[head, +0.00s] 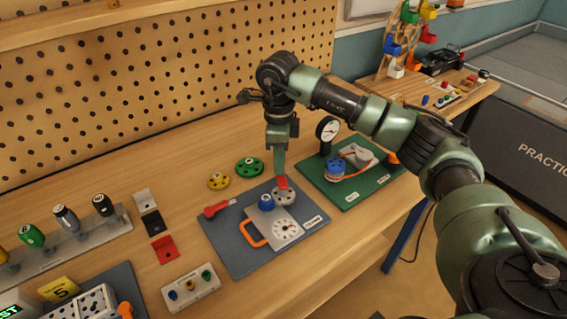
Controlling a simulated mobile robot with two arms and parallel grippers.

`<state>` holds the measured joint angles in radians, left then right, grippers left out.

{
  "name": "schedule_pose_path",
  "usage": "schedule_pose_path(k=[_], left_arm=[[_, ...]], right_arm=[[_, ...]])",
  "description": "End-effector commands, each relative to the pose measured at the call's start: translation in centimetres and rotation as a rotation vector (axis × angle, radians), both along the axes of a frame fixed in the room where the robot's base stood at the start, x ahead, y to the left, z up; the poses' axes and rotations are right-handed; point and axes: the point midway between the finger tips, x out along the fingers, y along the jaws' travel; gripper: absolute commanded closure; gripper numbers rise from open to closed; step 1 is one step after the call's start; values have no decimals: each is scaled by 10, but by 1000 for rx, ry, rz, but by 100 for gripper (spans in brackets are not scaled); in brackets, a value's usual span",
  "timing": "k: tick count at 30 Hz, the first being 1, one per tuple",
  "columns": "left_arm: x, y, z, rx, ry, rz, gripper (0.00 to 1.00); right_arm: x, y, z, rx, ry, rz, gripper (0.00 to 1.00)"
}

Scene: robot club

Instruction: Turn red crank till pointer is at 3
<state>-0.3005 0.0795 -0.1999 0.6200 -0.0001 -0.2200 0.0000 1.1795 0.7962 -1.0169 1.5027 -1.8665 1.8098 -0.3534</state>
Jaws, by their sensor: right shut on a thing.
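The red crank (282,184) stands at the upper part of a small mechanism on a grey mat (230,251), above a round grey disc (285,197). My right gripper (282,172) reaches down from above and is shut on the red crank, hiding part of it. A white dial (286,230) with a pointer lies on the light plate in front of the crank. Its numbers and the pointer's exact reading are too small to tell. My left gripper is not in view.
The same mat holds a blue knob (266,201), an orange handle (252,234) and a red-handled piece (217,209). Green (249,167) and yellow (218,181) wheels lie behind.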

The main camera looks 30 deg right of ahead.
Motion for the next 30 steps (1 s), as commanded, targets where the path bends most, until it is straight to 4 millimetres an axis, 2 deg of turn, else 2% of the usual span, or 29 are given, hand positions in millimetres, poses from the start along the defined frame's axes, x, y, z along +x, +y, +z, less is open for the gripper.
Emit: schedule_pose_path(k=[9, 24, 25, 27, 30], left_arm=[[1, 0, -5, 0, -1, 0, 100], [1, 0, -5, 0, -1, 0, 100], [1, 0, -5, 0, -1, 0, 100], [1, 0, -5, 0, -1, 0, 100], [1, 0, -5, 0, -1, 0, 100]], right_arm=[[3, 4, 2, 1, -6, 107, 100], [3, 5, 2, 1, -7, 124, 100], [3, 5, 2, 1, -7, 124, 77], [3, 5, 2, 1, -6, 124, 58], [3, 5, 2, 1, -4, 124, 58]])
